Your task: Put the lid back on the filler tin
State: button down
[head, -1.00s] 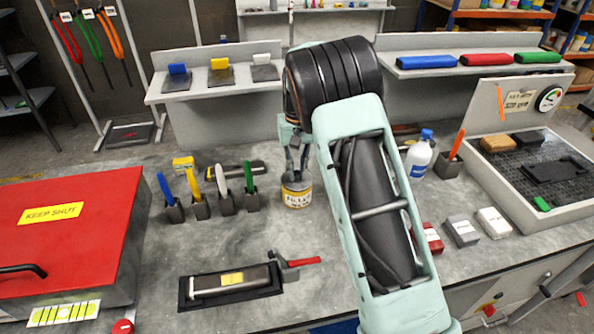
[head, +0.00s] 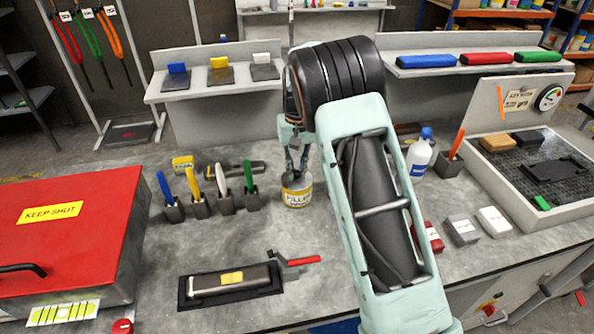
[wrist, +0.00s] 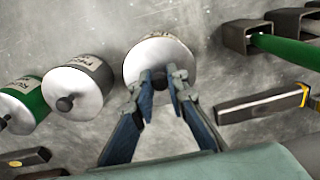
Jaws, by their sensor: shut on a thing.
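The filler tin (head: 296,195), with a yellow and white label, stands upright on the bench in the head view. Its grey round lid (wrist: 150,66) shows in the wrist view, with a dark knob in the middle. My gripper (wrist: 160,80) is shut on that knob. The gripper (head: 297,165) points down over the tin in the head view. The lid lies over the tin's mouth, with a strip of label showing beyond its far edge. Whether the lid is fully seated or slightly above the rim, I cannot tell.
Left of the tin in the wrist view stand a grey lidded tin (wrist: 82,88) and a green lidded tin (wrist: 25,103). Coloured tools in holders (head: 225,203) stand left of the filler tin in the head view. A red box (head: 65,240) is far left. The bench front is partly clear.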

jog(key=c, duration=1.8)
grip_release()
jog(key=shift+o, duration=0.4)
jog(key=o, duration=0.4)
jog(key=shift+c, duration=0.2)
jog(key=shift+r, duration=0.15)
jog(key=shift+r+p, duration=2.25)
jog(key=shift+r, duration=1.15)
